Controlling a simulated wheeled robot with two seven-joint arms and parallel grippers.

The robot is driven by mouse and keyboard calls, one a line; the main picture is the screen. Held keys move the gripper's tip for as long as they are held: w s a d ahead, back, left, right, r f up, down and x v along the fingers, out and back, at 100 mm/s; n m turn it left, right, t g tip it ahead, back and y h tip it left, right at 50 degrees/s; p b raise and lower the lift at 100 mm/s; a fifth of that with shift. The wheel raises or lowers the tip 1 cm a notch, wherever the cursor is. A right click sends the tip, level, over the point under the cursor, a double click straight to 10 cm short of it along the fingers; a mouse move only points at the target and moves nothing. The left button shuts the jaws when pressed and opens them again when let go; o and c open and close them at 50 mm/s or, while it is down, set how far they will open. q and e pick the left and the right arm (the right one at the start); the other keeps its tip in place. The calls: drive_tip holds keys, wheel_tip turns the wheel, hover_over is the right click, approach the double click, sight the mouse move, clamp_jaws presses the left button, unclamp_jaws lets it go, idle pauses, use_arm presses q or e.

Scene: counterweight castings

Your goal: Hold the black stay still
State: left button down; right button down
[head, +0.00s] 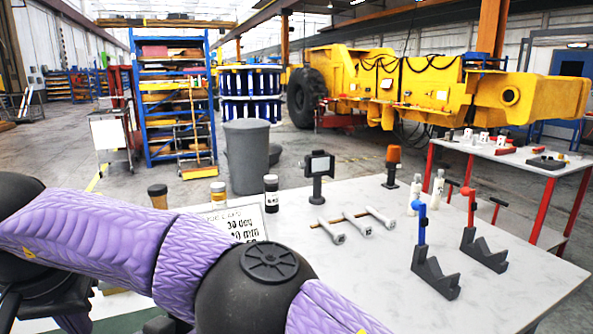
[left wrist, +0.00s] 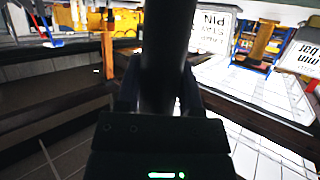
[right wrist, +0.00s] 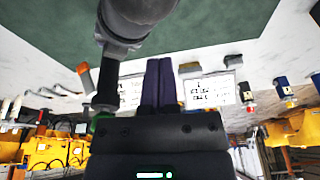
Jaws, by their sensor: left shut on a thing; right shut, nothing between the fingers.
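The black stay (left wrist: 167,45) is a thick dark cylinder running up through the left wrist view. My left gripper (left wrist: 160,88) is shut on it, with one finger on each side. My right gripper (right wrist: 160,75) is shut with nothing between its fingers. In the right wrist view a dark rod (right wrist: 107,85) with a thicker grey end (right wrist: 142,14) stands just left of these fingers; I cannot tell whether it is the same stay. In the head view my purple arm covers the lower left, and neither the stay nor the fingertips can be made out.
The light table (head: 380,290) holds a printed sign (head: 236,222), several bolts (head: 359,224), an orange beacon (head: 392,160), a black stand (head: 319,170) and two grey V-blocks (head: 434,274) with blue and red handles. A green mat (right wrist: 210,25) shows in the right wrist view.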

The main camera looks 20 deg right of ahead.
drive_tip(key=w+d+r+m+t+y, duration=0.3)
drive_tip(key=w+d+r+m+y, duration=0.2)
drive_tip(key=w+r+m+y, duration=0.8)
drive_tip(key=w+d+r+m+t+h, duration=0.1)
drive_tip(key=d+m+t, duration=0.6)
drive_tip(key=d, duration=0.8)
drive_tip(key=w+d+r+m+t+h, duration=0.2)
drive_tip(key=d+m+t, duration=0.4)
drive_tip(key=d, duration=0.8)
drive_tip(key=t+h, duration=0.1)
drive_tip(key=t, duration=0.2)
drive_tip(key=shift+d+m, duration=0.35)
drive_tip(key=shift+m, duration=0.05)
